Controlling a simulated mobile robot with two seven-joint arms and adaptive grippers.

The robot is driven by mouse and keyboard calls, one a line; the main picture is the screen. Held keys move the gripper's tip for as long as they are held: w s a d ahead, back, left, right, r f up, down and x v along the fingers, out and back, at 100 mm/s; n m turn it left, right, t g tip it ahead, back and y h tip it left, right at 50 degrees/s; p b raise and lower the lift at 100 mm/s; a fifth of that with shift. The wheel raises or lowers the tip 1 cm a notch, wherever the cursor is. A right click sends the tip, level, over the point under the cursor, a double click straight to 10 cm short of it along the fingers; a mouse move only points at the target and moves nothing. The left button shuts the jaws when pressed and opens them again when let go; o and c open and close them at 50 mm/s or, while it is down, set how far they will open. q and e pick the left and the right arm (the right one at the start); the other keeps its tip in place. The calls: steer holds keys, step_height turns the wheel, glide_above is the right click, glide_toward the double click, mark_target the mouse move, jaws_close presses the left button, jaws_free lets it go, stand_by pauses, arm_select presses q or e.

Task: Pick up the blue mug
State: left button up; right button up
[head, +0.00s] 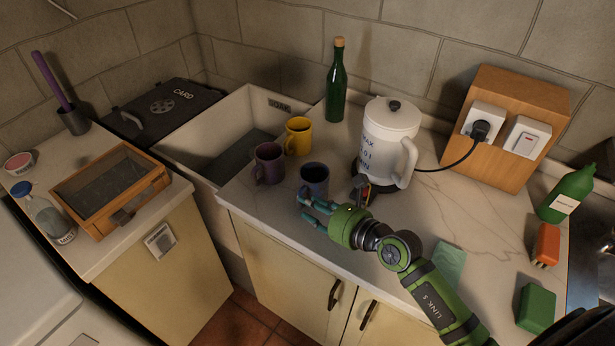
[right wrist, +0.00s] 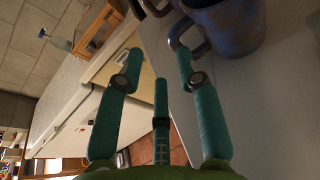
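The blue mug (head: 314,181) stands upright on the pale marble counter (head: 420,215), left of the white kettle. My right gripper (head: 311,206) is just in front of it, low over the counter edge, with its teal fingers spread. In the right wrist view the mug (right wrist: 228,24) is at the top right, and its handle (right wrist: 178,32) is close to the tip of the right-hand finger. I cannot tell whether they touch. The right gripper (right wrist: 159,58) has nothing between its fingers. My left gripper is not in view.
A purple mug (head: 268,165) and a yellow mug (head: 298,138) stand left of and behind the blue mug. The kettle (head: 390,143) is close on its right. A green bottle (head: 337,90) stands behind; the sink (head: 240,110) lies left.

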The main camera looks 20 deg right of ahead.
mark_target(299, 205)
steer(key=shift+w+d+f+n+g+h, duration=0.1)
steer(key=shift+d+f+n+g+h, duration=0.15)
steer(key=shift+f, duration=0.2)
steer(key=shift+w+d+f+n+g+h, duration=0.1)
steer(key=shift+d+f+n+g+h, duration=0.1)
steer(key=shift+f, duration=0.2)
steer(key=shift+w+f, duration=0.15)
steer(key=shift+f, duration=0.1)
steer(key=shift+p+x, duration=0.55)
steer(key=shift+x, duration=0.5)
steer(key=x, duration=0.3)
steer(key=shift+a+f+p, duration=0.2)
steer(key=shift+f+p, duration=0.05)
steer(key=shift+p, duration=0.1)
steer(key=shift+w+a+f, duration=0.2)
steer(key=shift+w+a, duration=0.05)
steer(key=shift+w, duration=0.2)
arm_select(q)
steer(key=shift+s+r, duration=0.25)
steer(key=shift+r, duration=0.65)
arm_select(e)
jaws_close()
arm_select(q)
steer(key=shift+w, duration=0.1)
arm_select(e)
steer(key=shift+r, duration=0.1)
